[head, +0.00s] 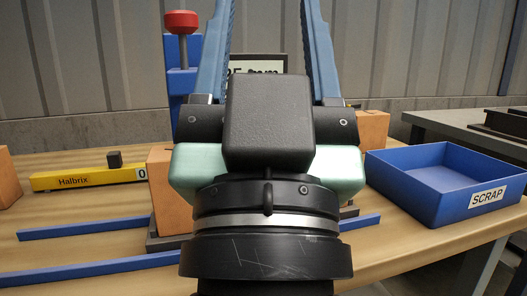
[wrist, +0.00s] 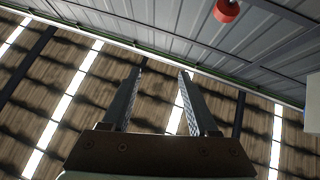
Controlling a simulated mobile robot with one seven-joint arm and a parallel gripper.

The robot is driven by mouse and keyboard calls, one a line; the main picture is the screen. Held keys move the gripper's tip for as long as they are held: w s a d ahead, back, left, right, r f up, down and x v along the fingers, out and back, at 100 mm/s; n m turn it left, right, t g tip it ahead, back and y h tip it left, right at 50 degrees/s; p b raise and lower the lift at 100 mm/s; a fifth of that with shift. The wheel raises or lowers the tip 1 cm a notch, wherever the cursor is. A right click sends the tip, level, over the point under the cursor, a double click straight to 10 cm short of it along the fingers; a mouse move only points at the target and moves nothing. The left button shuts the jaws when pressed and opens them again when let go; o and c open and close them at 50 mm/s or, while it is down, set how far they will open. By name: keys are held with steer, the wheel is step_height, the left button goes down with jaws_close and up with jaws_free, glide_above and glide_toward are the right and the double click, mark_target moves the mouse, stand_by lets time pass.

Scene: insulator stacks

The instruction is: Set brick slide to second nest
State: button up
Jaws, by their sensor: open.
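My gripper (head: 267,20) points up in the middle of the head view, its two blue fingers apart with nothing seen between them. It is open and empty in the wrist view (wrist: 160,75) too. A yellow bar marked Halbrix (head: 90,177), with a small dark block (head: 114,159) on top and a 0 at its right end, lies on the table at left. Orange bricks stand at the far left (head: 7,178), partly behind my gripper (head: 161,190), and at right (head: 371,135). My gripper and wrist hide the middle; I cannot tell which part is the second nest.
Two blue rails (head: 85,228) lie across the wooden table (head: 80,254). A blue SCRAP tray (head: 425,197) stands at right and looks empty. A blue post with a red knob (head: 181,23) rises behind my gripper, beside a partly hidden sign (head: 268,64). A grey side table (head: 450,120) stands at right.

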steer(key=w+d+r+m+g+h+p, duration=0.55)
steer(key=w+r+p, duration=0.25)
steer(key=p, duration=0.2)
steer(key=w+d+f+m+g+p, duration=0.5)
steer(key=w+d+f+g+p, duration=0.2)
steer(key=w+d+g+p, duration=0.3)
steer(key=s+a+f+m+g+y+p, duration=0.2)
steer(key=s+a+f+g+y+p, duration=0.1)
steer(key=s+a+f+g+p, duration=0.3)
steer(key=s+a+f+m+g+y+p, duration=0.25)
steer(key=a+f+g+y+p, duration=0.2)
steer(key=a+p, duration=0.35)
steer(key=shift+n+g+h, duration=0.3)
steer(key=shift+g+h, duration=0.1)
steer(key=shift+h, duration=0.1)
steer(key=f+b, duration=0.1)
steer(key=f, duration=0.3)
steer(key=f+b, duration=0.1)
steer(key=f, duration=0.3)
steer(key=f+b, duration=0.2)
steer(key=f, duration=0.2)
steer(key=shift+s+a+f, duration=0.25)
steer(key=shift+a+f, duration=0.05)
steer(key=shift+f, duration=0.05)
steer(key=shift+c, duration=0.3)
jaws_close()
